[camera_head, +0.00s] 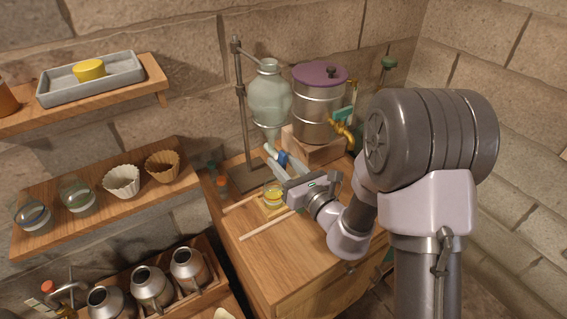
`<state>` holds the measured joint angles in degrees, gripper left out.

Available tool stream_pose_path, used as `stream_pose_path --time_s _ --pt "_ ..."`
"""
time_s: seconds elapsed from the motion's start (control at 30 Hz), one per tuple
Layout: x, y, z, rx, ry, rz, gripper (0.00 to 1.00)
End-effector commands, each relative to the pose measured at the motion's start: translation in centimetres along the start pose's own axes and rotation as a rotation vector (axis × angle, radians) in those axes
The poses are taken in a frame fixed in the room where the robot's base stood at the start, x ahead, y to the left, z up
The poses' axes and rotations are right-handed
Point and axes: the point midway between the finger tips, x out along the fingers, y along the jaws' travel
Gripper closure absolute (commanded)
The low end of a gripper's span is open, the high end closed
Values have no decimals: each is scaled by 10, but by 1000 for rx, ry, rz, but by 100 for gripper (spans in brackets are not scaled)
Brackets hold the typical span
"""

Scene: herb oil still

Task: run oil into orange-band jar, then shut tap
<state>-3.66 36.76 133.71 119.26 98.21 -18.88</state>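A glass separating vessel (269,98) hangs on a metal stand (241,120). A small blue tap part (283,158) shows below it. My gripper (275,160) reaches in from the right, with its pale fingers at the blue part. I cannot tell whether they touch it or grip it, or which way the tap is turned. A small glass jar (272,197) with yellow liquid stands on the bench just below my gripper, partly beside its body. The jar's band is too small to make out clearly. No stream of oil can be made out.
A steel still pot (319,108) with a purple lid and brass tap (341,128) stands behind. Two wooden rails (267,224) lie by the jar. Banded jars (77,195) and fluted cups (122,181) fill the left shelf. Metal cans (150,286) stand below. The bench front (290,255) is clear.

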Motion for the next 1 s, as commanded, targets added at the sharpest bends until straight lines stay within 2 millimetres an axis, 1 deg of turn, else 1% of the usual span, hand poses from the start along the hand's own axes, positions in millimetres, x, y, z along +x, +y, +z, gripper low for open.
stream_pose_path --time_s 0.17,0.27,0.37,0.43,0.5,0.53,0.6,0.77,0.8,0.9,1.0 --pt "-2 0 0 0 1 0 66" --pt "-14 -1 0 1 1 -2 66" --pt "-39 -2 0 3 2 -4 66" --pt "-61 -2 0 4 1 -6 66" --pt "-85 -1 6 9 6 -7 66" --pt "-93 0 8 9 7 -6 66" --pt "-98 0 12 3 7 3 66" --pt "-119 1 12 11 6 -4 66" --pt "-131 -1 8 10 7 -9 66" --pt "-154 -2 6 9 4 -9 66" --pt "-168 -1 4 5 4 -6 66"
